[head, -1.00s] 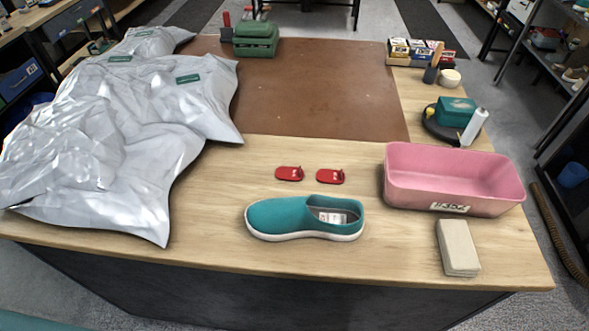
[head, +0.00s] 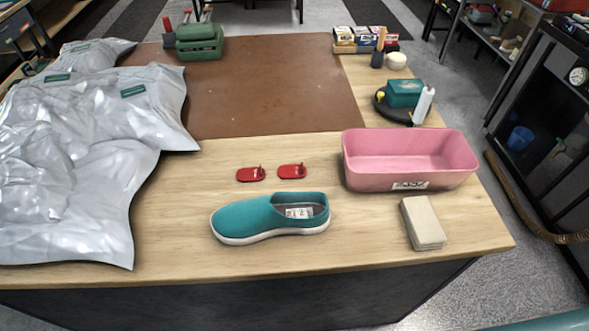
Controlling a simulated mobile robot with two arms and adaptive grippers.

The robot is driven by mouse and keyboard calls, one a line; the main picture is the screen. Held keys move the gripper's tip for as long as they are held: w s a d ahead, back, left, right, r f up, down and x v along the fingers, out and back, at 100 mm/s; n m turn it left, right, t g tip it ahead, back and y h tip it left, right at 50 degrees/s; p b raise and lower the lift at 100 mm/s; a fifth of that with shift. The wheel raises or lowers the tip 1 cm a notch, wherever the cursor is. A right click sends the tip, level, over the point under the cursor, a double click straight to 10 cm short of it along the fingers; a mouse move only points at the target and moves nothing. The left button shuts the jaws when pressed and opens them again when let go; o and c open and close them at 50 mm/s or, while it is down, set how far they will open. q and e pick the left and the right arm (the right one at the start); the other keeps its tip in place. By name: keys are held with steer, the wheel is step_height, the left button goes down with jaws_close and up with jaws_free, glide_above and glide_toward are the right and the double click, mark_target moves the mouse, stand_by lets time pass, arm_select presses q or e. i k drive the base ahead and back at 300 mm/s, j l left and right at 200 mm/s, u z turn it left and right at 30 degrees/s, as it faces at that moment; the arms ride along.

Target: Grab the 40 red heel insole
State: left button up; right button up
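Two small red heel insoles lie flat on the wooden table behind the shoe, side by side and apart: a left one (head: 250,174) and a right one (head: 291,171). Each has a small upright red tab at its right end. Any size marks on them are too small to read. A teal slip-on shoe (head: 250,217) with a white sole stands in front of them, toe to the left, with a white label inside. Neither of my grippers is in the head view.
Silver bags (head: 60,190) cover the table's left side. A pink bin (head: 410,160) and a beige block (head: 422,222) stand at the right. A green toolbox (head: 199,42) is at the back. A teal box (head: 404,92) and white bottle (head: 423,105) stand behind the bin. The brown mat (head: 265,90) is mostly bare.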

mark_target(294, 172)
steer(key=j+z, duration=0.1)
steer(key=j, duration=0.4)
steer(key=k+j+z, duration=0.1)
steer(key=j, duration=0.4)
steer(key=k+j, duration=0.15)
steer(key=j, duration=0.3)
steer(key=z, duration=0.05)
